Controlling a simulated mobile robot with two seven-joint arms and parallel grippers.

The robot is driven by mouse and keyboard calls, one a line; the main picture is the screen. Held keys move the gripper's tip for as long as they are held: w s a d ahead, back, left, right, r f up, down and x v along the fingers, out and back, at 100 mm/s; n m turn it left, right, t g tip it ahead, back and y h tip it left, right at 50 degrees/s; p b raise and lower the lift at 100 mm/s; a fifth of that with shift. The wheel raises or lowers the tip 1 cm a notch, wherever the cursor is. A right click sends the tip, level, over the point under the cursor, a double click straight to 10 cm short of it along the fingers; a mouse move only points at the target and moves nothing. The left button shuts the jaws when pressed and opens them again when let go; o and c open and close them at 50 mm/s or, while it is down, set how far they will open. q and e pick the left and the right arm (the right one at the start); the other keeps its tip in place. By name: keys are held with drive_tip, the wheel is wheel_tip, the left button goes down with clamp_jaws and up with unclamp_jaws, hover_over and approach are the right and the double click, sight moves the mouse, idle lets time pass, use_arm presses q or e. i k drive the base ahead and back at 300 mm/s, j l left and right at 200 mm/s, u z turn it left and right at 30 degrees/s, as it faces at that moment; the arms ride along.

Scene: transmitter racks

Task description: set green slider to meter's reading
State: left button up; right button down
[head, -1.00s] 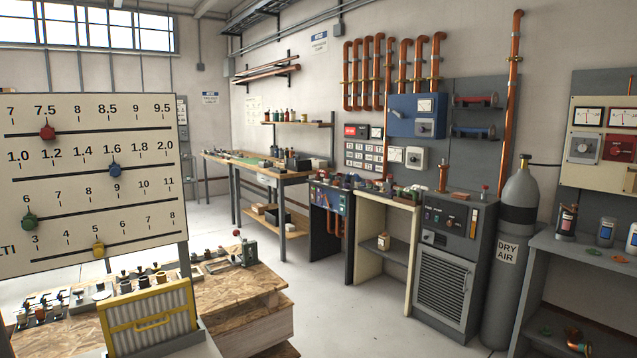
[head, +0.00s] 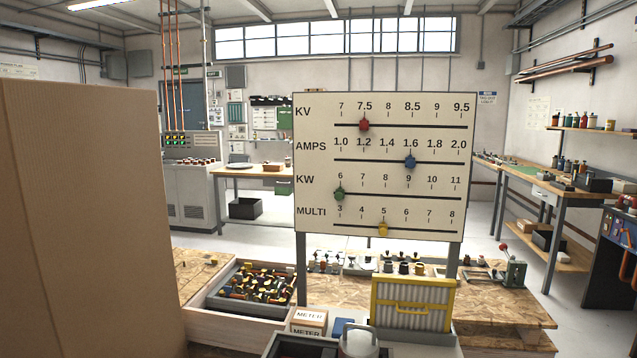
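The green slider (head: 340,193) sits at the left end of the KW track on an upright cream scale board (head: 387,213), level with the 6 mark. A red slider (head: 364,125) is at 7.5 on the KV row, a blue slider (head: 410,161) is at 1.6 on the AMPS row, and a yellow slider (head: 383,229) is at 5 on the MULTI row. No meter dial can be read in this view. Neither of my grippers is in view.
A large cardboard-coloured block (head: 90,220) fills the near left. A wooden tray of small parts (head: 250,289) and a yellow-framed ribbed panel (head: 412,303) stand below the board. Workbenches (head: 555,189) are at the right; open floor (head: 490,240) lies between.

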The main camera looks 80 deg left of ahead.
sight(340, 195)
drive_tip(key=u, duration=2.15)
